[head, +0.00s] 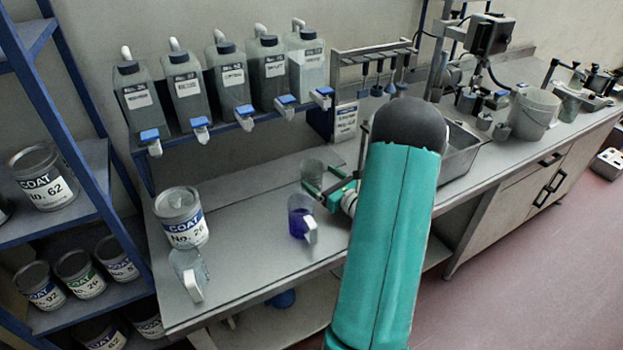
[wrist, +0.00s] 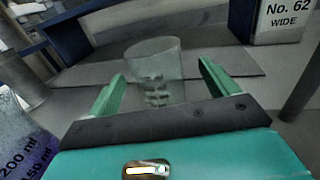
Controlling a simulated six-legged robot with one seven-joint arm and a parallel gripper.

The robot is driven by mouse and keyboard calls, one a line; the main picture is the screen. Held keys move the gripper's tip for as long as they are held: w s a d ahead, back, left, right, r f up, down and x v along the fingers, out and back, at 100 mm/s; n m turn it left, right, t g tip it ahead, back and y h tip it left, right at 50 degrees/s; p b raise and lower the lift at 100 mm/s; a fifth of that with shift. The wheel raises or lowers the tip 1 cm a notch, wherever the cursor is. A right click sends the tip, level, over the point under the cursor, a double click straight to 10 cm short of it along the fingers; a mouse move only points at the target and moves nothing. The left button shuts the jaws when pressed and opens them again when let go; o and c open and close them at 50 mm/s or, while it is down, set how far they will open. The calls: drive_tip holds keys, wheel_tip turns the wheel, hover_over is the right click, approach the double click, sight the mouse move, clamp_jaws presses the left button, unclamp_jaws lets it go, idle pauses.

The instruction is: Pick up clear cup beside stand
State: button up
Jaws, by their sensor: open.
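A clear cup (wrist: 155,68) stands upright on the bench, straight ahead of my gripper (wrist: 155,88) in the wrist view. My gripper's two green fingers are open, one on each side of the cup's lower part as seen from the wrist. I cannot tell how far between the fingers the cup is. In the head view the clear cup (head: 312,172) stands just behind my gripper (head: 325,196), below the bottle rack. My arm hides the bench to the right.
A jug with purple liquid (head: 299,216) stands close to my gripper; its side also shows in the wrist view (wrist: 25,140). An empty clear jug (head: 187,272) and a "No. 26" can (head: 182,218) stand left. Bottles on a blue rack (head: 245,125) overhang the bench's back.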

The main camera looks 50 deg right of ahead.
sight(305, 167)
drive_tip(key=w, duration=0.5)
drive_tip(key=shift+w, duration=0.15)
drive_tip(key=shift+r, duration=0.1)
drive_tip(key=c, duration=1.1)
drive_tip(key=shift+o, duration=0.2)
